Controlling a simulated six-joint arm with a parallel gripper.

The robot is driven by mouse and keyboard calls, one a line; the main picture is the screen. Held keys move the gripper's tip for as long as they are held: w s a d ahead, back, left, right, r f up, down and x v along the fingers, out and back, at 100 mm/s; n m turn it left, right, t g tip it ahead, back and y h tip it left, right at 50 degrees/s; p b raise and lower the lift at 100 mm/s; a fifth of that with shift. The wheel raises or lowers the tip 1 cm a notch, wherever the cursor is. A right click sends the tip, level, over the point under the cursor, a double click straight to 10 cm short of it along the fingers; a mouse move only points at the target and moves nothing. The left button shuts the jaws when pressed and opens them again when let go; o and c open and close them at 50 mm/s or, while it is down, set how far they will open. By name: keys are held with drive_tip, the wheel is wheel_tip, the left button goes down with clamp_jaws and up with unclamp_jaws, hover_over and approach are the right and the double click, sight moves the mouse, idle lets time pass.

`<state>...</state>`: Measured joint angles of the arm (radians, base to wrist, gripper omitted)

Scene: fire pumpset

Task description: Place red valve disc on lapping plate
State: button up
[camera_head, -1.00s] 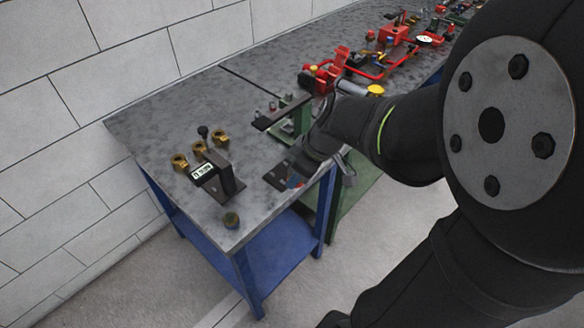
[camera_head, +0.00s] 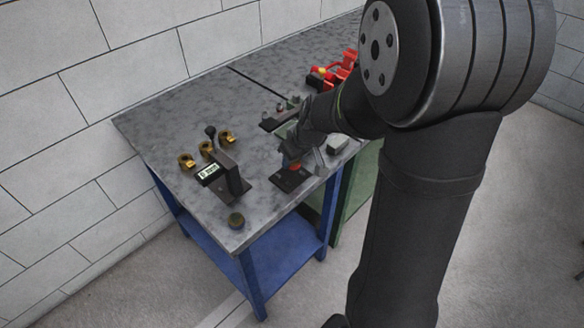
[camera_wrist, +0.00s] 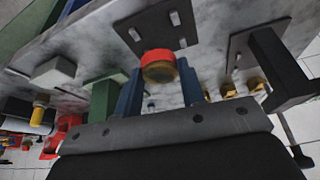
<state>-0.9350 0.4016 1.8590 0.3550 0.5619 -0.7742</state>
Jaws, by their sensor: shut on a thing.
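The red valve disc (camera_wrist: 157,57) has a red top and a brass-coloured underside. It sits between the blue fingers of my gripper (camera_wrist: 161,80), which is shut on it. In the head view a small red patch of the disc (camera_head: 296,166) shows below my gripper (camera_head: 293,158). A dark flat plate with short pale pins (camera_wrist: 180,38), likely the lapping plate, lies just beyond the disc in the wrist view. The same plate (camera_head: 288,182) lies under my gripper in the head view. I cannot tell whether the disc touches it.
A dark bracket with a small display (camera_head: 232,178) stands left of the plate, with several brass fittings (camera_head: 187,161) behind it. A pale block (camera_head: 337,145) lies to the right. The grey tabletop (camera_head: 170,115) is clear at back left.

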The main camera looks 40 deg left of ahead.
sight(292, 177)
drive_tip(key=shift+s+a+f, duration=0.2)
drive_tip(key=shift+a+f, duration=0.15)
drive_tip(key=shift+a, duration=0.05)
drive_tip(key=shift+f, duration=1.9)
drive_tip(key=shift+f, duration=0.15)
drive_tip(key=o, duration=1.1)
